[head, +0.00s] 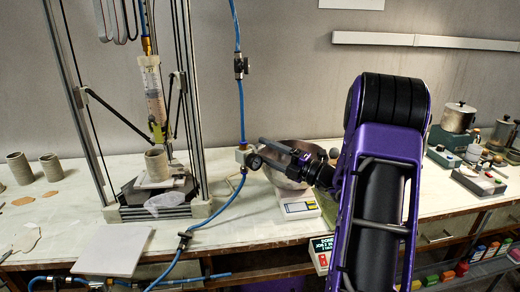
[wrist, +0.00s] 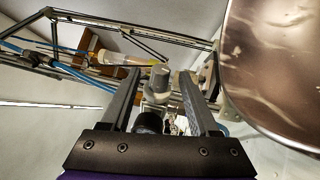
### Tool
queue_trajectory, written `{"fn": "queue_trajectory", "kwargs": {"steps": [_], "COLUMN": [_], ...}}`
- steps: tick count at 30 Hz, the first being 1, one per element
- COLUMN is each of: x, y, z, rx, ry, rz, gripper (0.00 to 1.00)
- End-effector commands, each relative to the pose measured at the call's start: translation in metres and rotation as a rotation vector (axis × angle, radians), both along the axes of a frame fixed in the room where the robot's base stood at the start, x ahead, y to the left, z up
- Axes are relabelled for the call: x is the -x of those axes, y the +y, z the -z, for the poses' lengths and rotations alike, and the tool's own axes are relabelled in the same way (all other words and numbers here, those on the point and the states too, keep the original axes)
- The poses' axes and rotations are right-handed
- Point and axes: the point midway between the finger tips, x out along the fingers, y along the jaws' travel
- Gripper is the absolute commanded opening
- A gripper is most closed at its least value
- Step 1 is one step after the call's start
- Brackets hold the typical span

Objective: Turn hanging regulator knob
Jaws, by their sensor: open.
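The hanging regulator (head: 242,155) is a small pale body on the blue air hose, with a round dark gauge (head: 255,162). In the wrist view its grey knob (wrist: 160,78) sits between my two long fingers, near their tips, with a gap on each side. The regulator's pale body and a dark round part (wrist: 150,122) show nearer the palm. My gripper (head: 264,152) reaches in from the right and is open around the knob; it also shows in the wrist view (wrist: 160,74). The fingers partly hide the regulator in the head view.
A metal bowl (head: 285,178) on a scale (head: 299,208) stands close under my gripper; it fills the wrist view's upper right (wrist: 285,60). A clay printer frame (head: 189,100) with a syringe (head: 153,90) stands left. Blue hose (head: 215,215) runs over the table.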

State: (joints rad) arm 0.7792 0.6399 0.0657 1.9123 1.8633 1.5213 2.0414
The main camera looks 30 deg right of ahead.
Motion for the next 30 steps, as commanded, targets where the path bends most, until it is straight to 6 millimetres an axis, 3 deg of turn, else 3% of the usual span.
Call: {"fn": "queue_trajectory", "kwargs": {"steps": [15, 21, 30], "x": [0.101, 0.119, 0.123], "y": [-0.066, -0.077, -0.079], "z": [0.019, 0.023, 0.023], "rx": [0.000, 0.000, 0.000], "ry": [0.001, 0.000, 0.000], "rz": [0.004, 0.002, 0.000], "gripper": [0.61, 0.61, 0.61]}}
